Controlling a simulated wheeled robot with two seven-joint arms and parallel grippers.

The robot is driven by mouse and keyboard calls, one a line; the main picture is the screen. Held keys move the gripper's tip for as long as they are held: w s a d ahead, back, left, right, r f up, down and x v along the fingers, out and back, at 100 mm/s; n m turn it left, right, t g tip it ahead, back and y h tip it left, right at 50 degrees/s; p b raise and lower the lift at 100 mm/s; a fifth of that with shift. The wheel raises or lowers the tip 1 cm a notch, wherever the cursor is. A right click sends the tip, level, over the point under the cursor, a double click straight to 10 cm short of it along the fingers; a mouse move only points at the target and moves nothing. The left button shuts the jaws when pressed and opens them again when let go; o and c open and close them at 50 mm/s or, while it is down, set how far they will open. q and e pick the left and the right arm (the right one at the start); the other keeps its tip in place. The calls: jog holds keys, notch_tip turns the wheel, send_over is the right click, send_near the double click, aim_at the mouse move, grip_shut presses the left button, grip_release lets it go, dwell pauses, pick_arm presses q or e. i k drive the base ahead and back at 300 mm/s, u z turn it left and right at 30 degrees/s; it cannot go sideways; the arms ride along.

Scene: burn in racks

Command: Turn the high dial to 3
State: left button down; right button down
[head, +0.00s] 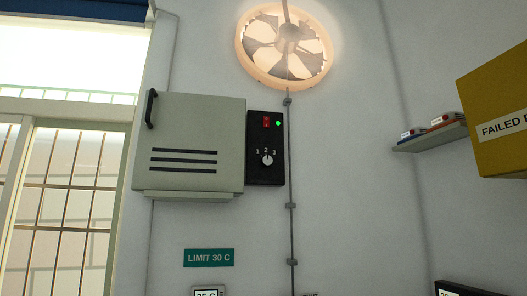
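A dial (267,160) with a small pale knob sits on a black control panel (266,178) high on the wall. The numbers 1, 2 and 3 are printed in an arc above the knob. The knob's mark seems to point up near 2, but it is too small to be sure. Neither of my grippers is in view.
A grey box (188,130) with a black handle adjoins the panel's left side. A glowing round fan (286,46) is above. A green "LIMIT 30 C" sign (209,258) is below. A shelf (432,136) and a yellow box (495,90) stick out at right.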

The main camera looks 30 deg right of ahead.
aim_at(266, 161)
jog(key=z, duration=0.15)
jog(key=i, duration=0.65)
jog(key=z, duration=2.35)
